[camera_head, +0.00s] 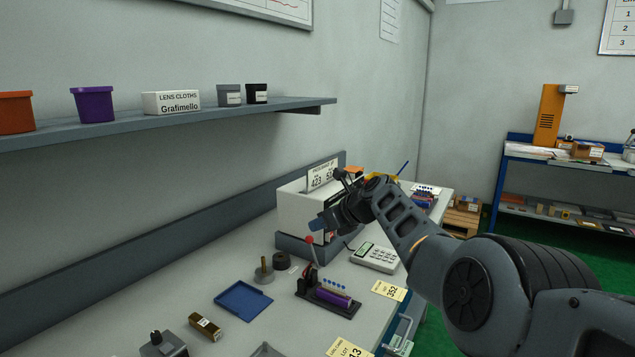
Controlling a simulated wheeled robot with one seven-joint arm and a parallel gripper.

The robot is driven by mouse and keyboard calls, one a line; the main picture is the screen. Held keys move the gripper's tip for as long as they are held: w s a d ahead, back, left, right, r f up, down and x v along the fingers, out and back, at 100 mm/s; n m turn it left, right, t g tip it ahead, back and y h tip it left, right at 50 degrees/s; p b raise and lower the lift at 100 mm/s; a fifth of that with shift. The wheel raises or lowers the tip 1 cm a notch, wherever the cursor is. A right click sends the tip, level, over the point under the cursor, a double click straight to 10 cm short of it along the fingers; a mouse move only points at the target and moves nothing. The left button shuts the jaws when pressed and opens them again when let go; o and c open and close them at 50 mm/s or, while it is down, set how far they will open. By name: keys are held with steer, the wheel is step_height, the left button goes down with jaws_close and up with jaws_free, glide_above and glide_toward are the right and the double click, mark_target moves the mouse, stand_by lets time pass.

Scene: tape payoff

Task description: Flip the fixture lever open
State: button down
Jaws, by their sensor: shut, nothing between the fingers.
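The fixture (328,299) is a dark base on the bench that holds a purple cylinder (332,297). Its lever (314,255) stands nearly upright at the back left end, with a red ball knob (309,240) on top. My gripper (317,225) is shut and empty, just above and slightly right of the knob in the picture. I cannot tell whether it touches the knob. My wrist hides part of the white box behind it.
A white box (297,211) stands behind. A wall shelf (180,116) runs above at left.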

step_height(320, 180, up, 10)
steer(key=s, duration=0.1)
steer(key=shift+s, duration=0.2)
steer(key=shift+f, duration=0.1)
stand_by(0.3)
